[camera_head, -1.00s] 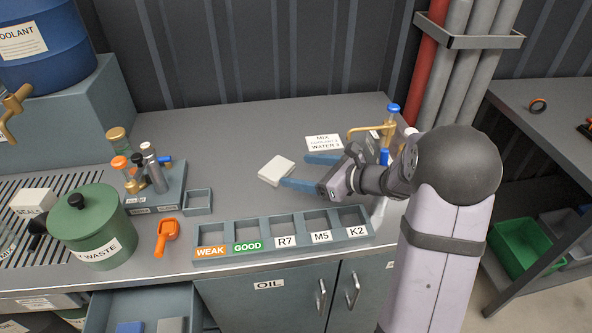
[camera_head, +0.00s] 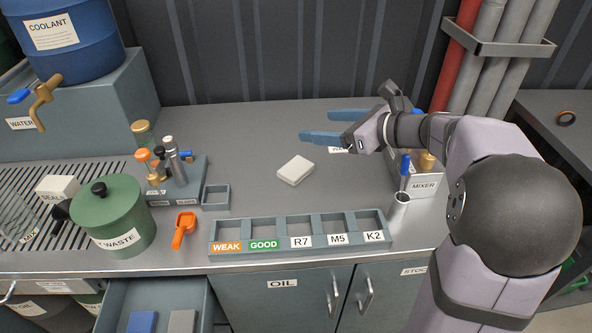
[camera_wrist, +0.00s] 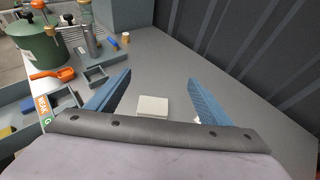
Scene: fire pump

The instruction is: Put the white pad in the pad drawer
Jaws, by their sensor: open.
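The white pad (camera_head: 295,170) lies flat on the grey bench top, apart from other things. It also shows in the wrist view (camera_wrist: 152,106), in the gap between my fingers. My gripper (camera_head: 316,126) is open and empty, its two blue fingers spread wide and pointing left. It is raised above the bench, behind and a little right of the pad in the head view. An open drawer (camera_head: 205,300) below the bench at the lower left holds a blue pad (camera_head: 142,322) and a grey pad (camera_head: 182,321). No label on this drawer is visible.
A row of labelled trays (camera_head: 300,238) lines the front edge. A green waste pot (camera_head: 112,212), an orange scoop (camera_head: 184,228), a small empty tray (camera_head: 216,195) and a bottle rack (camera_head: 180,185) stand left. The mixer (camera_head: 424,185) stands right. The bench around the pad is clear.

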